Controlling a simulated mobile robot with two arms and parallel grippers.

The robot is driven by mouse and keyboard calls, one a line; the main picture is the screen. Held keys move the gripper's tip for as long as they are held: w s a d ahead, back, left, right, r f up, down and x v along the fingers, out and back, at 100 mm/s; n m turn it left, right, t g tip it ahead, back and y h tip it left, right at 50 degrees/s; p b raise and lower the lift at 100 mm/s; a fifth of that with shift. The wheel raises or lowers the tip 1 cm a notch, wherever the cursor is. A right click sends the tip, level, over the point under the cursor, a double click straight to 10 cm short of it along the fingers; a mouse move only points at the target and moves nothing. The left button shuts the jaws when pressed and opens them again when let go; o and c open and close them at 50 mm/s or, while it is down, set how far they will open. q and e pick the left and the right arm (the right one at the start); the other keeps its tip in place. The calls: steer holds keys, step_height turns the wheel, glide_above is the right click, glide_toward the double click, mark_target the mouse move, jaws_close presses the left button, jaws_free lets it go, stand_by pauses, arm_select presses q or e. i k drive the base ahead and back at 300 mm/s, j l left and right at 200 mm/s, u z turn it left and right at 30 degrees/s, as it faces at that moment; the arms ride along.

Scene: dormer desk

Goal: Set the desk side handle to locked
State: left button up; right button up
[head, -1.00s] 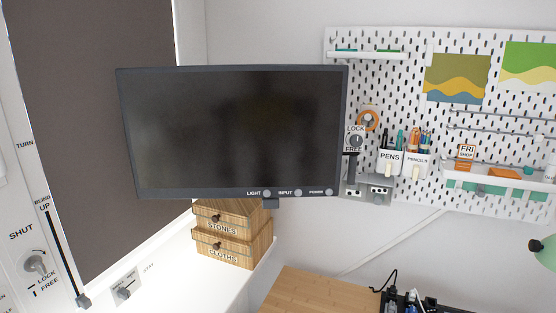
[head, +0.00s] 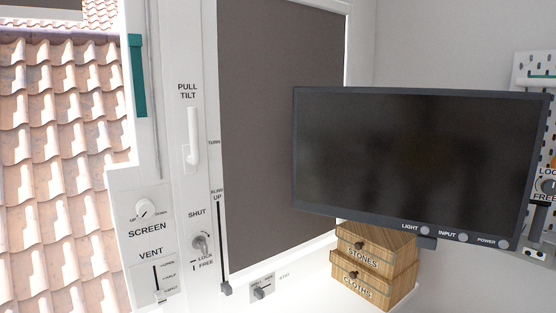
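A grey turn handle (head: 200,243) is on the white window frame at the left, below the word SHUT and above the words LOCK and FREE. It is small, and I cannot tell clearly which mark it points to. A second dial with LOCK and FREE labels (head: 546,188) shows partly at the right edge, beside the monitor and cut off by the picture. The frames do not say which of the two is the desk side handle. Neither of my grippers is in view.
A dark monitor (head: 415,150) stands at the right, above wooden drawers (head: 378,262) labelled STONES and CLOTHS. A white PULL TILT handle (head: 192,135), a SCREEN dial (head: 145,209) and a VENT slider (head: 157,282) are on the frame. A dark blind (head: 275,120) covers the pane.

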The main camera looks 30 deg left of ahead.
mark_target(193, 159)
steer(key=u, duration=1.35)
